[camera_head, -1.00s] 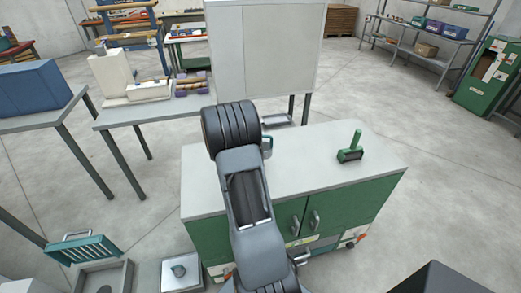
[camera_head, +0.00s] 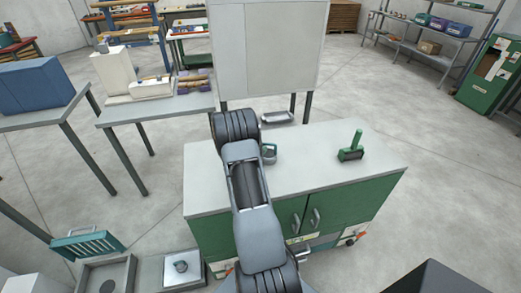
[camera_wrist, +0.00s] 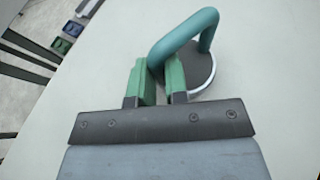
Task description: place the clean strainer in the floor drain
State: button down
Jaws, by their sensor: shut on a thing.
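The strainer (camera_wrist: 197,66) is a round dark disc with a pale rim and a teal loop handle. My gripper (camera_wrist: 158,75) is shut on the handle, which passes between its green fingers. In the head view the strainer (camera_head: 269,154) shows just right of my arm, over the cabinet top; I cannot tell whether it touches it. My arm hides the gripper there. The floor drain (camera_head: 131,275) is a grey square frame with a dark hole at the bottom left. Its teal slotted grate (camera_head: 88,245) is tilted up behind it.
The white-topped cabinet (camera_head: 320,170) bears a green brush (camera_head: 352,148). Grey tables stand behind and left. A tall white panel (camera_head: 265,45) stands behind the cabinet.

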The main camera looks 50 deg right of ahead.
jog(key=shift+f, duration=0.1)
jog(key=shift+f+b, duration=0.15)
jog(key=shift+b, duration=0.15)
jog(key=c, duration=1.1)
grip_release()
